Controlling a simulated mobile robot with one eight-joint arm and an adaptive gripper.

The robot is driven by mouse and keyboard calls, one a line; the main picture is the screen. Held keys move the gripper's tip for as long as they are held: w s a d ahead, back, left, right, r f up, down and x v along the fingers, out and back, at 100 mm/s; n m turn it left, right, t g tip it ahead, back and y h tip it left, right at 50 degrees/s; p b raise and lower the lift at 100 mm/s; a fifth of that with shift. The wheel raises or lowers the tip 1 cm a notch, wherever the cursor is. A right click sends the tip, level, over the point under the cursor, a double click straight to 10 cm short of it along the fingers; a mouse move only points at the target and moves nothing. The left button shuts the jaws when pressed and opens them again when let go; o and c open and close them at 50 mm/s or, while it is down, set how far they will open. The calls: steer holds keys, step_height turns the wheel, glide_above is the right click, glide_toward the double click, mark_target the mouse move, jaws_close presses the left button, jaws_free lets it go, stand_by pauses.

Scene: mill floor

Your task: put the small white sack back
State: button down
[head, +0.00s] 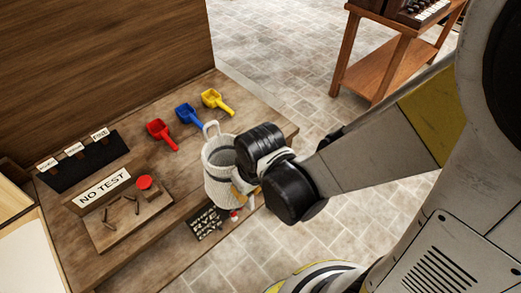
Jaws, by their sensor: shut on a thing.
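A small whitish, woven-looking sack (219,172) with an open top and a loop at its back rim stands out near the right front of the wooden table. My gripper (240,199) is at its right side, shut on it, with my wrist coming in from the right. The fingertips are partly hidden, and my wrist covers the sack's right side. I cannot tell whether its bottom touches the table.
Red (161,134), blue (188,115) and yellow (216,101) scoops lie behind the sack. A dark lettered plate (207,222) lies in front. A "NO TEST" sign (103,187) and a block with a red button (144,183) stand left. A wooden stand (372,72) is back right.

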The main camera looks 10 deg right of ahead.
mark_target(219, 154)
steer(key=w+a+f+b, duration=0.2)
steer(key=w+a+f, duration=0.1)
steer(key=w+a, duration=0.6)
steer(key=shift+w+a+n, duration=0.25)
steer(key=shift+w+n, duration=0.15)
steer(key=shift+w, duration=0.95)
steer(key=shift+f, duration=0.1)
steer(key=c, duration=1.5)
jaws_free()
